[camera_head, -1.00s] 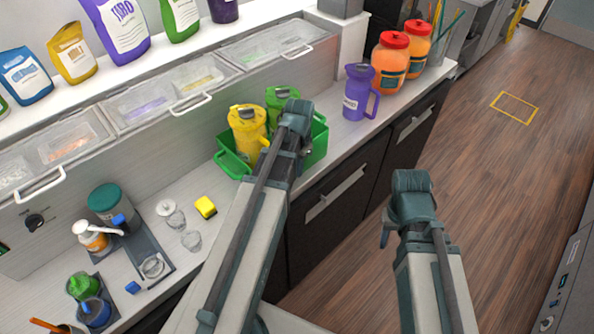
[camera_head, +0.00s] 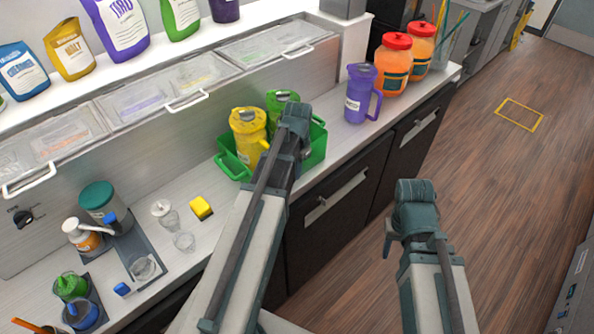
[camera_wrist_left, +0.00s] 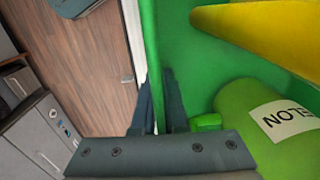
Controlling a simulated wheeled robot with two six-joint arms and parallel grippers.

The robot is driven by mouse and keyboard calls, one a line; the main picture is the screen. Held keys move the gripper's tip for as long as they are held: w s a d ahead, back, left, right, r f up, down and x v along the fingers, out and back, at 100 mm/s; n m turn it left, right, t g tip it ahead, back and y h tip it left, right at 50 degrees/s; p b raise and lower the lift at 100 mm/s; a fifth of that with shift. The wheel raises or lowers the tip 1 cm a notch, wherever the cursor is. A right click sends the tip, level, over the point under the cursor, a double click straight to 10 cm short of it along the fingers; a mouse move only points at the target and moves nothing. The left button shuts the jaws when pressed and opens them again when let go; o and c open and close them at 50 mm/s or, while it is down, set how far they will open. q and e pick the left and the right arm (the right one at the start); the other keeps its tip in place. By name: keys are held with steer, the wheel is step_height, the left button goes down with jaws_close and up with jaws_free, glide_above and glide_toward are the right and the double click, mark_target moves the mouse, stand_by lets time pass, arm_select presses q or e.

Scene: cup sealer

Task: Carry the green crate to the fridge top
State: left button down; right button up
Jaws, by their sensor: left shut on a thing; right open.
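The green crate (camera_head: 236,168) stands on the counter, at the front edge in the head view. It holds a yellow pitcher (camera_head: 247,130) and a green pitcher (camera_head: 281,100). My left gripper (camera_head: 303,150) is at the crate's near right side, partly hiding it. In the left wrist view its fingers (camera_wrist_left: 160,100) are shut on the crate wall (camera_wrist_left: 149,45). The yellow pitcher (camera_wrist_left: 270,30) and the labelled green pitcher (camera_wrist_left: 270,115) show inside. My right gripper (camera_head: 388,240) is open and empty, over the floor in front of the cabinets. I cannot pick out the fridge top.
A purple pitcher (camera_head: 361,92) and orange jars with red lids (camera_head: 392,66) stand right of the crate. A yellow block (camera_head: 201,208), small glasses and dispensers are to its left. Lidded bins (camera_head: 195,74) line the back. The wooden floor (camera_head: 470,170) at right is clear.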

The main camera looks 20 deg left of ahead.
arm_select(q)
steer(key=shift+a, duration=0.1)
steer(key=c, duration=0.9)
jaws_free()
steer(key=shift+s+r, duration=0.1)
steer(key=shift+c, duration=0.2)
steer(key=shift+r, duration=0.1)
step_height(320, 180, up, 12)
steer(key=p, duration=1.2)
steer(key=shift+d, duration=0.35)
